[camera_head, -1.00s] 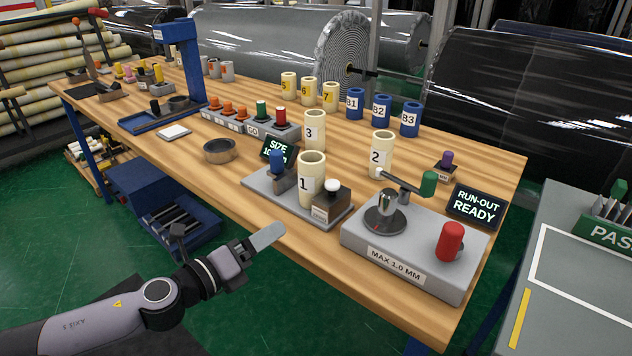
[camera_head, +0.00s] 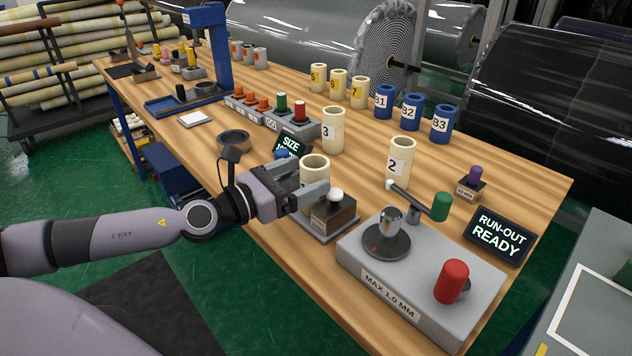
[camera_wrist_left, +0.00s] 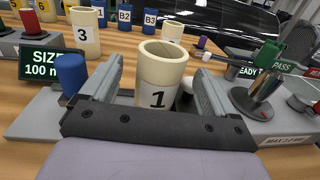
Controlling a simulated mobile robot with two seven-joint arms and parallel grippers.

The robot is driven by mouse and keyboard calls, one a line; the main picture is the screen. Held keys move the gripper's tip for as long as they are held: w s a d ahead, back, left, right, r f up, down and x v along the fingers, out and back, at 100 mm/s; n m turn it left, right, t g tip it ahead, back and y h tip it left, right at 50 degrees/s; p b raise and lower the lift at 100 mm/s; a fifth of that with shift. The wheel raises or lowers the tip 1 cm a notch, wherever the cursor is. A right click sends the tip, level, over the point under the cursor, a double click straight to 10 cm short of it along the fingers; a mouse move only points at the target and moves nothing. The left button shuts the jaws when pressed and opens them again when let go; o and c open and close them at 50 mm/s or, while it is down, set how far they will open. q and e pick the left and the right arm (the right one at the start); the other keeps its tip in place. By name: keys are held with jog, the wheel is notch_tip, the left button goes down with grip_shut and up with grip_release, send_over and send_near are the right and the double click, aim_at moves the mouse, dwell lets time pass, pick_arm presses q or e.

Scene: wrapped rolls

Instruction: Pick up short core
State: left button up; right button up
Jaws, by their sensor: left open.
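Cream core 1 (camera_head: 315,168) stands upright on the grey gauge plate (camera_head: 325,236), and it also shows in the left wrist view (camera_wrist_left: 160,78). My left gripper (camera_head: 308,184) is open, with its fingers on either side of core 1. In the left wrist view a gap shows between the core and each finger. The gripper hides the core's lower part in the head view. Cream core 2 (camera_head: 400,165) and cream core 3 (camera_head: 333,130) stand on the table behind. No label says which core is short. My right gripper is not in view.
A blue knob (camera_wrist_left: 71,74) and a dark block with a white knob (camera_head: 335,195) flank core 1. The run-out gauge (camera_head: 420,270) stands at right. Blue cores (camera_head: 411,112) and yellow-numbered cream cores (camera_head: 338,85) stand behind.

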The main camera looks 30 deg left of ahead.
aim_at(322, 168)
pick_arm(q)
jog(key=p+x, duration=0.1)
jog(key=x, duration=0.2)
jog(key=shift+w+d+r, duration=0.15)
jog(key=shift+w, duration=0.15)
jog(key=shift+w+d, duration=0.3)
jog(key=shift+w, duration=0.35)
jog(key=c, duration=1.1)
